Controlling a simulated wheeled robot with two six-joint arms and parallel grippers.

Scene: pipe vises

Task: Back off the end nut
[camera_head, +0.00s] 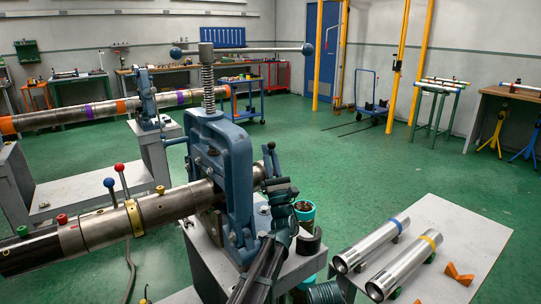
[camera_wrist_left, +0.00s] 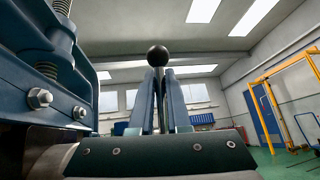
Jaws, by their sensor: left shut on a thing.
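A blue vise (camera_head: 230,165) stands on a grey pedestal and clamps a steel pipe (camera_head: 165,208) that runs in from the lower left. The pipe's short right end (camera_head: 259,174) shows just past the vise frame. My left gripper (camera_head: 272,162) is beside that end, to its right. It is shut on a black-knobbed handle (camera_head: 271,146). The left wrist view shows the black knob (camera_wrist_left: 158,56) above my two blue fingers (camera_wrist_left: 160,85), with the rod between them. The handle's foot is hidden, and I cannot clearly make out the end nut. My right gripper is out of view.
The pipe carries levers with a blue knob (camera_head: 109,182) and a red knob (camera_head: 119,167). The vise's long crossbar (camera_head: 265,49) is overhead. A grey table (camera_head: 470,230) with two loose pipes stands at right.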

